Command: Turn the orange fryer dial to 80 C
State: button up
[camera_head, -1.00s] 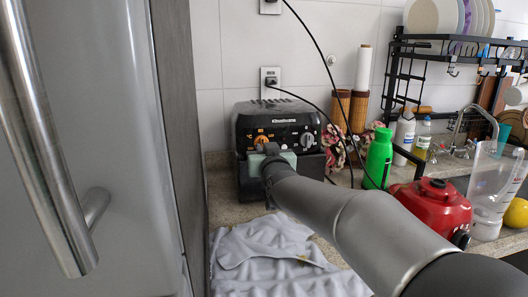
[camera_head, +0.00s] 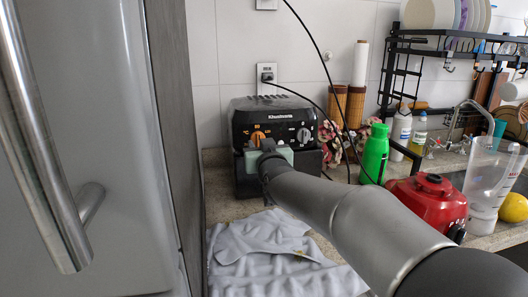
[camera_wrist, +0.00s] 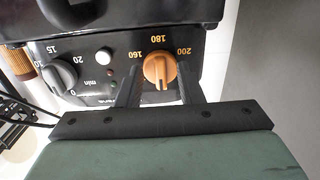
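The black fryer (camera_head: 272,112) stands against the wall on the counter. Its orange dial (camera_head: 257,138) is on the left of the front panel in the head view. In the wrist view, which is upside down, the orange dial (camera_wrist: 160,70) is near the middle, with 160, 180 and 200 printed around it. Its raised grip runs nearly upright in the picture; the exact setting is unclear. My gripper (camera_wrist: 158,76) is open, with one dark finger on each side of the dial. Gaps seem to show between fingers and dial; contact cannot be told. In the head view, my gripper (camera_head: 268,150) is at the panel, below the dial.
A grey timer knob (camera_wrist: 61,75) is beside the dial on the panel. A grey cloth (camera_head: 270,255) lies in front of the fryer. A green bottle (camera_head: 375,155) and a red appliance (camera_head: 430,203) stand right. A black cable (camera_head: 325,65) hangs near the fryer.

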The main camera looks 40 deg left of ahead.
jog(key=b+v, duration=0.2)
jog(key=v, duration=1.5)
jog(key=shift+s, duration=0.2)
jog(key=shift+d, duration=0.15)
jog(key=w+d+f+m+g+h+p, duration=0.1)
jog(key=d+f+m+h+p, duration=0.15)
jog(key=d, duration=0.65)
jog(key=w+d+f+m+g+h+p, duration=0.1)
jog(key=d+f+g+h+p, duration=0.2)
jog(key=d, duration=0.5)
jog(key=w+d+f+m+h+p, duration=0.1)
jog(key=d+f+h+p, duration=0.25)
jog(key=d, duration=0.55)
jog(key=s+d+f+m+g+h+p, duration=0.3)
jog(key=s+d+g, duration=0.4)
jog(key=s+d, duration=1)
jog(key=d+m+h+p, duration=0.1)
jog(key=m+p, duration=0.1)
jog(key=shift+p, duration=0.3)
jog(key=shift+w+f, duration=0.1)
jog(key=shift+f, duration=0.05)
